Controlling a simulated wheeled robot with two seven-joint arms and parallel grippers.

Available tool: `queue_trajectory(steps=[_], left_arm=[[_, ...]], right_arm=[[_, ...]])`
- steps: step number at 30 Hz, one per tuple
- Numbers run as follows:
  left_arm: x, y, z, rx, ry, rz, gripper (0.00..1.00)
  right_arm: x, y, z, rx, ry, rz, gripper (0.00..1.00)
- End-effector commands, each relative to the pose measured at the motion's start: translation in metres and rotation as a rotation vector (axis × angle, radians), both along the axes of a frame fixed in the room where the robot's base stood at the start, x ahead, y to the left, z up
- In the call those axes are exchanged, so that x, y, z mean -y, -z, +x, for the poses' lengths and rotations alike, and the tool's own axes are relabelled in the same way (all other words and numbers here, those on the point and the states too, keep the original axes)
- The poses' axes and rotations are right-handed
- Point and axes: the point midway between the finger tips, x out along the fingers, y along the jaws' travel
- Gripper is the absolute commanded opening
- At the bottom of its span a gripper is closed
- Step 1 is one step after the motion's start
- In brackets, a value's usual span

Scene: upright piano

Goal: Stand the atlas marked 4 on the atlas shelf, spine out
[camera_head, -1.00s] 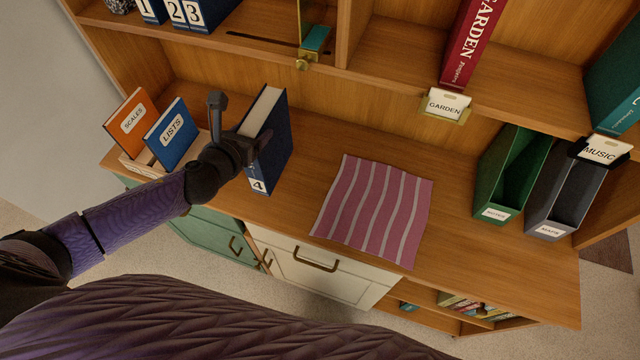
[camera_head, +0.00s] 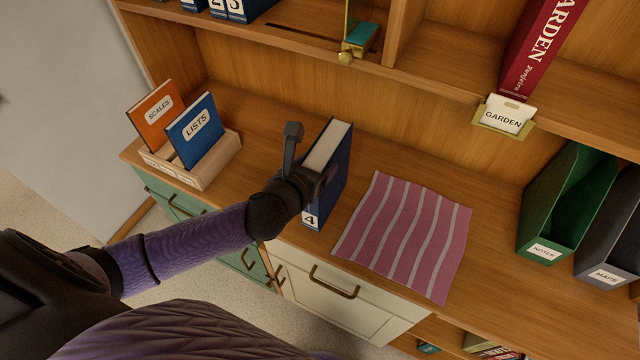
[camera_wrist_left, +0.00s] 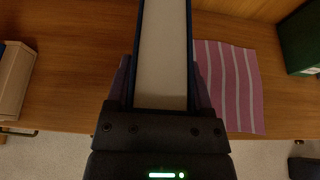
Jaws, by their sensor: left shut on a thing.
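The atlas marked 4 (camera_head: 334,172) is a dark blue book with cream page edges and a white 4 label low on its spine. It is upright and slightly tilted in the picture, above or on the counter; I cannot tell if it touches. My left gripper (camera_head: 318,184) is shut on it. In the left wrist view the atlas (camera_wrist_left: 162,60) runs between the two fingers, pages toward the camera. The atlas shelf (camera_head: 300,36) is at the top, with blue atlases (camera_head: 238,8) at its left and a brass and teal bookend (camera_head: 358,38) at its right. My right gripper is out of view.
A wooden holder (camera_head: 212,163) with an orange SCALES book and a blue LISTS book stands left. A pink striped cloth (camera_head: 405,235) lies right of the atlas. Green NOTES (camera_head: 545,225) and grey MAPS (camera_head: 605,250) files stand further right. A red GARDEN book (camera_head: 535,50) is above.

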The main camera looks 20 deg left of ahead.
Motion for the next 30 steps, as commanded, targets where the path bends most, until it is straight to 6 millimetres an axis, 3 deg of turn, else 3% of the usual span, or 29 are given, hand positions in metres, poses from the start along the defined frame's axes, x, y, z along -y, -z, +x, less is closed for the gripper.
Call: queue_trajectory(steps=[7,17,18,22,30], left_arm=[[0.000,0.038,0.000,0.000,-0.001,-0.001,0.00],[0.000,0.039,0.000,0.002,0.001,0.000,0.00],[0.000,0.040,0.000,-0.001,0.000,-0.001,0.72],[0.000,0.039,0.000,-0.001,0.000,0.000,0.99],[0.000,0.036,0.000,0.000,0.000,0.000,1.00]], right_arm=[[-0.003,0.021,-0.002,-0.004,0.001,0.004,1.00],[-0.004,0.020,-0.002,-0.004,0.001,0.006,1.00],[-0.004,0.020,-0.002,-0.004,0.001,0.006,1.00],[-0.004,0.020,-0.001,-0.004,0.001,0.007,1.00],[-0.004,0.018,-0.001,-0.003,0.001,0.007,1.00]])
